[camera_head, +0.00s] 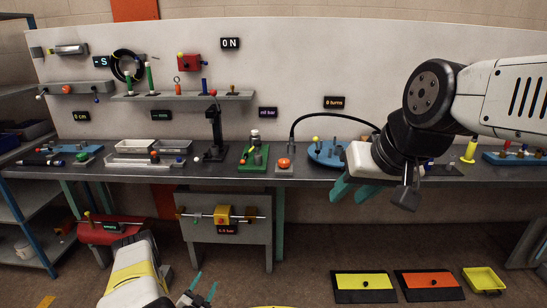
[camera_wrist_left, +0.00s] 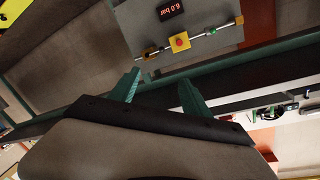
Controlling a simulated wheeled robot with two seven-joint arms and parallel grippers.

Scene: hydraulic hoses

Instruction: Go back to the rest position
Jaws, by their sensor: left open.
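My left gripper (camera_head: 204,286) is low at the bottom of the head view, in front of the bench and below its top. Its teal fingers are apart and empty. They also show apart in the left wrist view (camera_wrist_left: 160,77), with nothing between them. My right gripper (camera_head: 354,191) hangs at the bench's front edge, right of the middle in the head view. Its teal fingers point down and left, with a gap between them and nothing visibly held. My right arm hides part of the bench and wall behind it.
A long bench (camera_head: 300,178) carries a blue round fixture (camera_head: 325,153), a green block fixture (camera_head: 253,158) and white trays. A grey panel with a yellow block (camera_head: 222,214) hangs below; it also shows in the left wrist view (camera_wrist_left: 179,42). Black-yellow and black-orange mats (camera_head: 428,286) lie on the floor.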

